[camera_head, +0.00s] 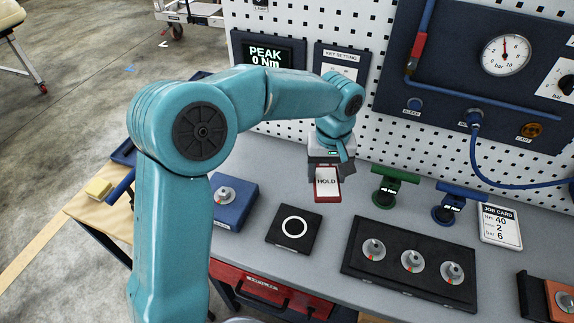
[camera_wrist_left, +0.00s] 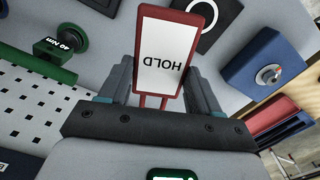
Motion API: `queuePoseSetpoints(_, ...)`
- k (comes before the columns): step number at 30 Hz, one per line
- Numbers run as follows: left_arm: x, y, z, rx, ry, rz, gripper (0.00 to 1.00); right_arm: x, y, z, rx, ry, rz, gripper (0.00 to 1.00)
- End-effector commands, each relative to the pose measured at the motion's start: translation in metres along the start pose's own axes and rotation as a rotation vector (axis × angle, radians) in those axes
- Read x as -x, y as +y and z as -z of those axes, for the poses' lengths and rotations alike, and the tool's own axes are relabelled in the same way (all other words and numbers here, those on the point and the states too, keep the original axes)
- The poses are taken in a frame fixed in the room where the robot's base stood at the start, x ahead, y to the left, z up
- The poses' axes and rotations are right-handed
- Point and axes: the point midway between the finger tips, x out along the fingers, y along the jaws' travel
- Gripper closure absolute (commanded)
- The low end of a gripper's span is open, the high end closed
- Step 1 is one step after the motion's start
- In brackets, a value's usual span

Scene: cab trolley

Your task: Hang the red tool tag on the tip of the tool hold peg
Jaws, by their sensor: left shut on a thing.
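The red tool tag (camera_head: 327,185) has a white face reading HOLD and a red border. My left gripper (camera_head: 328,168) is shut on its upper end and holds it above the grey worktop. In the left wrist view the tag (camera_wrist_left: 165,58) sits between the two fingers of the left gripper (camera_wrist_left: 152,95), its HOLD text upside down. I cannot make out the tool hold peg in either view. My right gripper is not in view.
A black pad with a white ring (camera_head: 293,229), a blue block (camera_head: 233,203) and a black tray with several grey knobs (camera_head: 392,278) lie on the worktop. Green (camera_head: 392,187) and blue (camera_head: 452,203) tools stand right of the tag. A pegboard (camera_head: 413,150) with gauges rises behind.

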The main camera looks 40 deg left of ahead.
Motion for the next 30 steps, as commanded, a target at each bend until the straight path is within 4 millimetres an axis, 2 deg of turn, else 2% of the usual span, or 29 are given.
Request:
queuePoseSetpoints(1, 0.011, -0.001, 0.015, 0.095, 0.004, -0.003, 0.67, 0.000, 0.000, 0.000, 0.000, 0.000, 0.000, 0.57)
queuePoseSetpoints(5, 0.041, -0.010, 0.052, 0.379, 0.002, -0.002, 0.67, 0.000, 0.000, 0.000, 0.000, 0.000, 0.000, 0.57)
queuePoseSetpoints(9, 0.068, -0.032, 0.093, 0.687, 0.001, -0.002, 0.67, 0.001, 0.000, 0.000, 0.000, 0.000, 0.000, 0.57)
queuePoseSetpoints(13, 0.083, -0.057, 0.123, 0.899, 0.000, 0.001, 0.67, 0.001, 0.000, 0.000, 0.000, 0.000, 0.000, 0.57)
queuePoseSetpoints(21, 0.090, -0.087, 0.151, 1.061, -0.001, 0.002, 0.67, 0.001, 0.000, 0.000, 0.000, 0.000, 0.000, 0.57)
queuePoseSetpoints(30, 0.089, -0.101, 0.163, 1.104, 0.000, 0.001, 0.67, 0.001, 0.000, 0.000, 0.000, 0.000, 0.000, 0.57)
